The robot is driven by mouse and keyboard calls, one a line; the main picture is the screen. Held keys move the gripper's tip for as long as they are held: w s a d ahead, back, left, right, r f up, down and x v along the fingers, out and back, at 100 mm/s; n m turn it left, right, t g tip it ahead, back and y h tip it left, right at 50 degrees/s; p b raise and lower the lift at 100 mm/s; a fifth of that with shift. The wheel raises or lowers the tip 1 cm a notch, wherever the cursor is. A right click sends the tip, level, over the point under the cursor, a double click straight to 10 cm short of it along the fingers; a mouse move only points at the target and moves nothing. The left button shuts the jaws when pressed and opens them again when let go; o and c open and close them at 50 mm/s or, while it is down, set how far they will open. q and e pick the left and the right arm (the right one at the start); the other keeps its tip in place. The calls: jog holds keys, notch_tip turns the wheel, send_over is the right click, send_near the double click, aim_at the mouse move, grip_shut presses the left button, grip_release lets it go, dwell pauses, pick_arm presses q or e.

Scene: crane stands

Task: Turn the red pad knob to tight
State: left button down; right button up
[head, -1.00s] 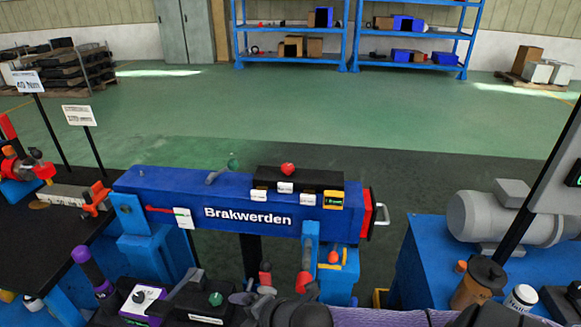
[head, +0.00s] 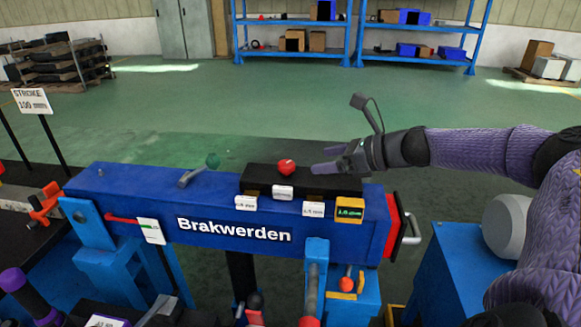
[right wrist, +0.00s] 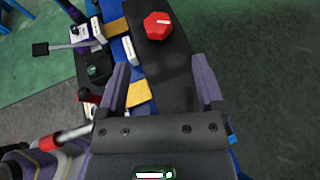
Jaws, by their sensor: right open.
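The red pad knob (head: 286,167) sits on top of a black block (head: 262,178) on the blue beam marked "Brakwerden" (head: 150,205). In the right wrist view, the knob (right wrist: 157,25) is a faceted red disc with a white pointer mark. My right gripper (head: 320,160) reaches in from the right, just right of the knob and above the block. It is open and empty. In the right wrist view, its two fingers (right wrist: 160,80) are spread, and the knob is apart from them, ahead of the gap. My left gripper is not in view.
White labels (head: 282,192) and a yellow-framed display (head: 348,211) line the block's front. A red end plate with a handle (head: 409,228) is at the beam's right end.

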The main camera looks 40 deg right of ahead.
aim_at(292, 165)
jog(key=b+x, duration=0.1)
jog(key=x, duration=0.1)
jog(key=b+x, duration=0.1)
jog(key=x, duration=0.1)
jog(key=shift+w+a+f+b, duration=0.1)
jog(key=shift+a+f+b, duration=0.05)
jog(key=shift+f+b, duration=0.2)
jog(key=x, duration=0.3)
jog(key=shift+w+a+r, duration=0.1)
jog(key=shift+w+r, duration=0.15)
jog(key=shift+r, duration=0.05)
jog(key=shift+w+a+f, duration=0.15)
jog(key=shift+w+f, duration=0.05)
jog(key=shift+w, duration=0.2)
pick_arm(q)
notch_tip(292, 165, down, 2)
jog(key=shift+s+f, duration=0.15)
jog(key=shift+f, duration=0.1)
